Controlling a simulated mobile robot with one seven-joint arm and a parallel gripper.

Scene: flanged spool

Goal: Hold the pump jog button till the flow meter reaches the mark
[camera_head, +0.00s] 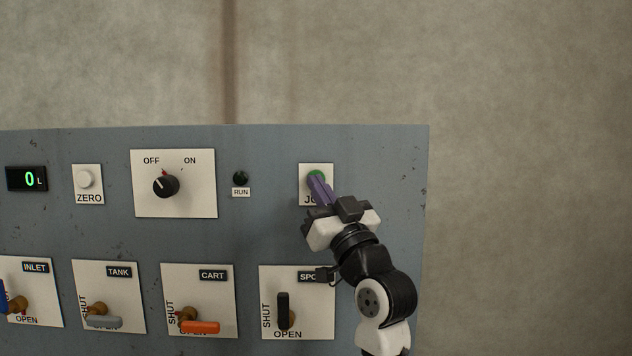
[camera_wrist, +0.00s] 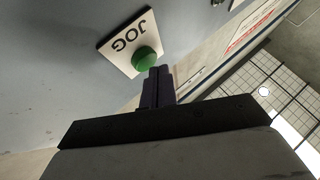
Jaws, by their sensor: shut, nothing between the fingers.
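The green jog button (camera_head: 316,174) sits on a white plate at the panel's upper right, partly covered by my fingers. In the wrist view the button (camera_wrist: 145,59) shows as a green dome beside the word JOG. My gripper (camera_head: 317,179) is shut and empty, its purple fingertips at the button's lower edge. In the wrist view the fingertips (camera_wrist: 158,71) are right beside the dome; I cannot tell whether they touch it. The flow meter display (camera_head: 28,179) at the far left reads 0 L in green. No mark shows on it.
A white ZERO button (camera_head: 84,179), an OFF/ON knob (camera_head: 166,186) pointing up-left and a dark RUN lamp (camera_head: 241,178) share the upper row. Below are valves with a blue, a grey (camera_head: 103,322), an orange (camera_head: 200,327) and an upright black handle (camera_head: 283,311), the last near my arm.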

